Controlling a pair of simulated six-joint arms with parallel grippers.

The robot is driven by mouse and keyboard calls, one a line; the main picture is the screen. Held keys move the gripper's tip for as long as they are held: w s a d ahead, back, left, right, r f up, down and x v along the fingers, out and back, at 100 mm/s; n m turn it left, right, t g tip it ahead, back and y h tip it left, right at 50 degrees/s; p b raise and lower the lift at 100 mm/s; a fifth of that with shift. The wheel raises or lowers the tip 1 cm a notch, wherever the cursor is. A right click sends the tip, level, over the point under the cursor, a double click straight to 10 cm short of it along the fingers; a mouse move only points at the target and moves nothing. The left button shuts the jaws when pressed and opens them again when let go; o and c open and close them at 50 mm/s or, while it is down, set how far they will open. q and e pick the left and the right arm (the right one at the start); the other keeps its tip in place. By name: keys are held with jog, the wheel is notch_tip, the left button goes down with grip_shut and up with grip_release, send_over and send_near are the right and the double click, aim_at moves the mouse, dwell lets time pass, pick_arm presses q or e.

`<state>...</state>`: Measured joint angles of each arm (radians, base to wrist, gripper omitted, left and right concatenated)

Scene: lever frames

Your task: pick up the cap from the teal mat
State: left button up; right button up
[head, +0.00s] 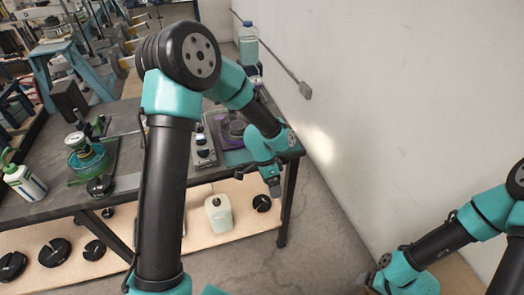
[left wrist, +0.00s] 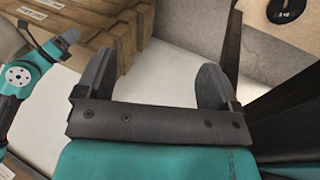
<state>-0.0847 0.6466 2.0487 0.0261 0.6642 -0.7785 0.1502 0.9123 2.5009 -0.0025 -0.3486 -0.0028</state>
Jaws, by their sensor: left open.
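A teal patch (head: 236,158) that looks like the mat lies at the right end of the dark workbench, mostly hidden behind my left arm. I cannot make out the cap on it. My left gripper (head: 273,188) hangs just past the bench's front edge, below the tabletop's level in the picture, pointing down. In the left wrist view its two fingers (left wrist: 152,80) stand wide apart with nothing between them. My right gripper (head: 368,281) is low at the right, far from the bench, and its jaws are too small to read.
A dark dish with a purple rim (head: 232,122) and a grey switch box (head: 203,147) stand near the mat. A white bottle (head: 25,183) is at the bench's left. A pale jug (head: 219,213) and black discs sit on the lower shelf. The wall (head: 400,110) bounds the right.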

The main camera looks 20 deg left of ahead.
pick_arm(q)
jog(key=w+a+r+m+t+y, duration=0.1)
jog(key=w+a+r+m, duration=0.1)
jog(key=r, duration=0.6)
jog(key=w+a+r+m+y, duration=0.1)
jog(key=w+r+m, duration=0.3)
jog(key=r, duration=0.4)
jog(key=w+a+r+m+t+y, duration=0.1)
jog(key=w+a+r+m, duration=0.2)
jog(key=r, duration=0.5)
jog(key=shift+w+a+m+t+y, duration=0.35)
jog(key=shift+a+m, duration=0.25)
jog(key=shift+m, duration=0.5)
jog(key=shift+f, duration=0.1)
notch_tip(320, 180, down, 12)
jog(key=shift+f, duration=0.1)
jog(key=shift+d+f, duration=0.1)
jog(key=shift+f, duration=2.5)
